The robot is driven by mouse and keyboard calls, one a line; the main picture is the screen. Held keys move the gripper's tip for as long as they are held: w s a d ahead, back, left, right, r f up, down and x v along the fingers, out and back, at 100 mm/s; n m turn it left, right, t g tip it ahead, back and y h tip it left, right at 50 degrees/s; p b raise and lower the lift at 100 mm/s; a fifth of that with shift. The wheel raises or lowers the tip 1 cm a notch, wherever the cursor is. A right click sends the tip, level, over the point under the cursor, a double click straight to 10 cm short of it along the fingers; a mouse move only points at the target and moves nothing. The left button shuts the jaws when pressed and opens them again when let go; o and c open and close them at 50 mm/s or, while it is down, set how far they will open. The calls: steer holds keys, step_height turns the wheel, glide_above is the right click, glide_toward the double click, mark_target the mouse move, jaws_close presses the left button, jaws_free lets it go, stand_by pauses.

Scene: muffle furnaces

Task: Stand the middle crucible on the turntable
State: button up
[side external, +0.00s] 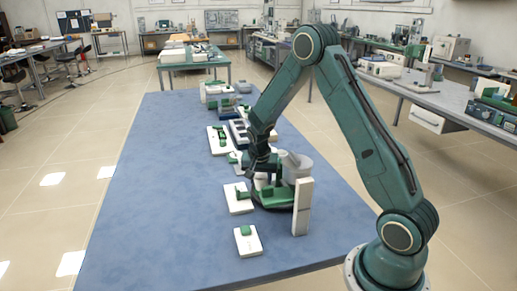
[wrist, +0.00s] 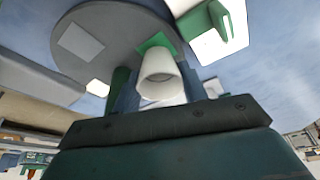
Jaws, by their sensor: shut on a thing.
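A white crucible (wrist: 160,78) is between the fingers of my gripper (wrist: 158,85), which is shut on it. Its round open end faces the wrist camera. A round grey disc, seemingly the turntable (wrist: 92,22), fills the upper left of the wrist view, with a pale square and a green square on it. The green square lies just behind the crucible; I cannot tell whether the crucible touches it. In the side view my gripper (side external: 261,166) is low over the dark round base (side external: 258,202), and its fingers largely hide the crucible.
A tall white block (side external: 302,207) stands close at the right of the round base, with a grey cylinder (side external: 298,166) behind. White plates with green parts (side external: 238,198) (side external: 248,241) lie left and in front. Several fixtures line the table behind. The blue table's (side external: 150,215) left side is clear.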

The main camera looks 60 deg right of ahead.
steer(key=shift+f, duration=0.55)
stand_by(0.5)
steer(key=o, duration=1.4)
steer(key=shift+o, duration=0.2)
steer(key=shift+s+d, duration=0.1)
steer(key=shift+r, duration=0.1)
steer(key=shift+w+d+r, duration=0.1)
steer(key=shift+r, duration=0.7)
steer(key=shift+w+d+r, duration=0.1)
steer(key=shift+r, duration=0.65)
steer(key=v, duration=0.3)
steer(key=d+v, duration=0.1)
steer(key=shift+w+a+r, duration=0.15)
steer(key=shift+r, duration=0.35)
